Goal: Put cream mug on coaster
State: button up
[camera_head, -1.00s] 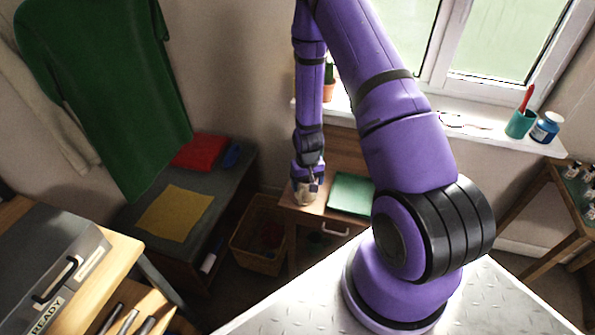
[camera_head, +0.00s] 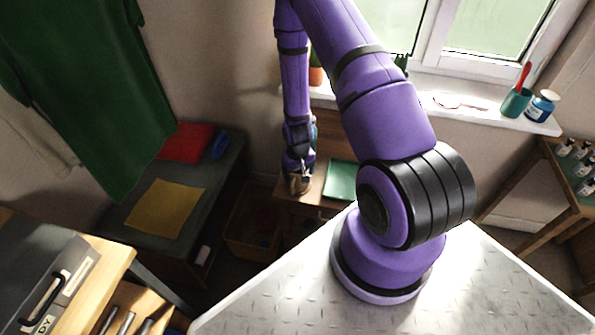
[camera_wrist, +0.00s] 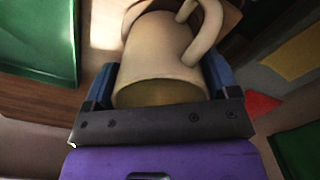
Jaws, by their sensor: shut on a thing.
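The cream mug (camera_wrist: 158,50) is between the two blue fingers of my gripper (camera_wrist: 160,78) in the wrist view. Its open rim faces the camera and its handle points to the upper right. My gripper (camera_head: 298,172) is shut on the mug, which shows small and shaded in the head view (camera_head: 297,186) over the small wooden table's left end. The coaster cannot be made out in the head view.
A green book or folder (camera_head: 341,180) lies on the small wooden table (camera_head: 312,197), right of my gripper. A yellow crate (camera_head: 250,225) stands on the floor to the left. A bench (camera_head: 215,190) holds a yellow cloth and a red one. The windowsill (camera_head: 440,92) is behind.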

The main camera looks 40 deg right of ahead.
jog(key=o, duration=1.1)
jog(key=s+a+r+n+t, duration=0.1)
jog(key=a+r, duration=0.2)
jog(key=r, duration=1.7)
jog(key=s+a+r+n+t, duration=0.1)
jog(key=a+r+t, duration=0.15)
jog(key=r, duration=1.85)
jog(key=shift+n+t, duration=0.6)
jog(key=shift+t, duration=0.25)
jog(key=s+a+r, duration=0.2)
jog(key=s+r, duration=0.3)
jog(key=s+a+r, duration=0.2)
jog(key=s+r, duration=0.3)
jog(key=s, duration=0.1)
jog(key=s+a+r, duration=0.2)
jog(key=s+r, duration=0.3)
jog(key=s, duration=0.1)
jog(key=shift+a, duration=0.1)
